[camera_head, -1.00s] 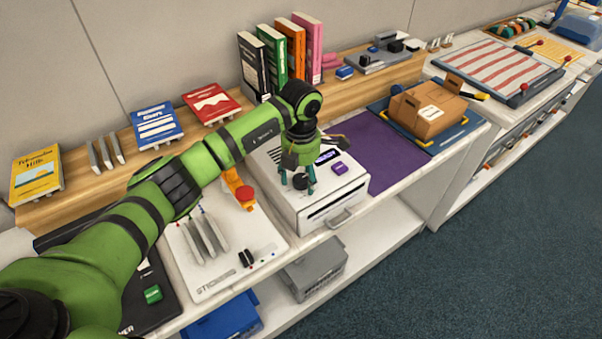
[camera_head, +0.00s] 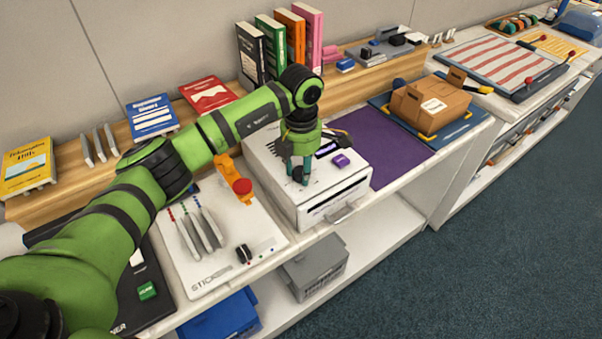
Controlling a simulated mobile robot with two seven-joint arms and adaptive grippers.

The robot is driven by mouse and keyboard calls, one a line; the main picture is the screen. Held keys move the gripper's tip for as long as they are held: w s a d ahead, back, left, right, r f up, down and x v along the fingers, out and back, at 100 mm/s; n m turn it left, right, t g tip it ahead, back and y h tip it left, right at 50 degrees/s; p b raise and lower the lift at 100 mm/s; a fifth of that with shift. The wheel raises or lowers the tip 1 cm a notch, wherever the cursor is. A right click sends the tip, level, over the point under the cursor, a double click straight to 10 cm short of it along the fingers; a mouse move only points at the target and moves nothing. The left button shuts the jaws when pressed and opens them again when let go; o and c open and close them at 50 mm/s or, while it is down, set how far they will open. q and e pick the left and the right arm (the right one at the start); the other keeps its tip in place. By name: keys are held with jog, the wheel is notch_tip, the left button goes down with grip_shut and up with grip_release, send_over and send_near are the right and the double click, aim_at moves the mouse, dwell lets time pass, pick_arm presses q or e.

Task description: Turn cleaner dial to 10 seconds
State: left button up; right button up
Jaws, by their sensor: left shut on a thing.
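The cleaner is a white box (camera_head: 340,194) on the counter, with a small dark display (camera_head: 327,149), a purple button (camera_head: 340,160) and a slot in its front. Its dark dial (camera_head: 298,174) is on the top face, partly hidden by my fingers. My left gripper (camera_head: 299,177) points down onto the dial, with its teal fingers shut on it. The dial's setting and the display's reading are too small to tell. My right gripper is not in view.
A white sticker board (camera_head: 258,222) with an orange press lies left of the cleaner. A purple mat (camera_head: 386,150) and a cardboard box (camera_head: 430,104) are on the right. Books (camera_head: 265,45) stand behind. A grey bin (camera_head: 313,268) sits on the shelf below.

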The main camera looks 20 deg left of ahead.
aim_at(301, 170)
pick_arm(q)
jog(key=m+b, duration=0.4)
jog(key=shift+f+m, duration=0.25)
jog(key=shift+m, duration=0.05)
jog(key=m+b, duration=0.3)
jog(key=m, duration=0.1)
jog(key=shift+r, duration=0.15)
dwell(0.3)
jog(key=o, duration=1.2)
jog(key=shift+c, duration=0.2)
jog(key=shift+r, duration=0.1)
notch_tip(301, 170, up, 12)
